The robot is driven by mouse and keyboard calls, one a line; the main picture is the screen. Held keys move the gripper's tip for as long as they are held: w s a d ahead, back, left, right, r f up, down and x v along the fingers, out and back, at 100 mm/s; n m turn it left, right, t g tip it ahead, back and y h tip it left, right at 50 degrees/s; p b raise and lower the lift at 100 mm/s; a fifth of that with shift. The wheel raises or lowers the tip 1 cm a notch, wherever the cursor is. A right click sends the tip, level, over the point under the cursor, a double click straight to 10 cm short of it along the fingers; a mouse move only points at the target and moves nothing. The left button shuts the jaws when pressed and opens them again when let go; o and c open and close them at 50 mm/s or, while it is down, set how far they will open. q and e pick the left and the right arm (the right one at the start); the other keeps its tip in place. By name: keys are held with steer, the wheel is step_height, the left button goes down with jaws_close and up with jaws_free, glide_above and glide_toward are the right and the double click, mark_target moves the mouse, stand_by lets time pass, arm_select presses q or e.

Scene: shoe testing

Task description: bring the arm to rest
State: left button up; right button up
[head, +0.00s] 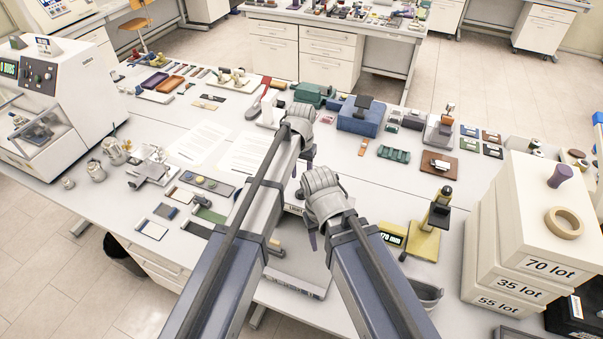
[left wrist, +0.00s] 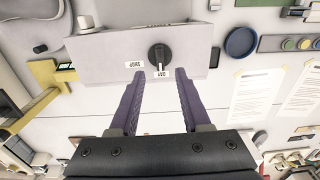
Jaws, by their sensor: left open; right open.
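In the left wrist view my left gripper (left wrist: 160,73) is open, its two purple fingers apart and empty. A black rotary knob (left wrist: 159,55) on a pale grey box (left wrist: 105,57) shows between and just beyond the fingertips, with small white labels beside it. I cannot tell whether the fingers touch the box. In the head view my left arm reaches over the middle of the table (head: 222,117), and its fingers are partly hidden. My right gripper (head: 319,238) is open over the table to its right, near the left arm; its fingers are partly hidden too.
Stacked lot boxes (head: 515,235) stand at the right, beside a yellow stand (head: 432,225). A blue box (head: 358,122) and green parts (head: 394,154) lie beyond the arms. A white machine (head: 85,90) is at the left. Paper sheets (head: 200,142) lie flat left of my arms.

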arm_select(q)
steer(key=shift+r, duration=0.5)
arm_select(e)
steer(key=shift+r, duration=0.4)
arm_select(q)
steer(key=shift+f, duration=0.1)
steer(key=shift+n+y, duration=0.3)
steer(key=shift+y, duration=0.3)
steer(key=s+a+f+b, duration=0.2)
steer(key=s+f+b, duration=0.5)
steer(key=s+a+f+b, duration=0.2)
steer(key=s+f+b, duration=0.5)
steer(key=s, duration=0.1)
steer(key=s+a+f+b, duration=0.2)
steer(key=s+f+b, duration=0.6)
steer(key=shift+a, duration=0.1)
arm_select(e)
step_height(320, 180, down, 22)
steer(key=shift+f, duration=0.1)
arm_select(q)
steer(key=shift+s+f, duration=0.1)
steer(key=shift+s, duration=0.2)
arm_select(e)
steer(key=shift+f, duration=0.1)
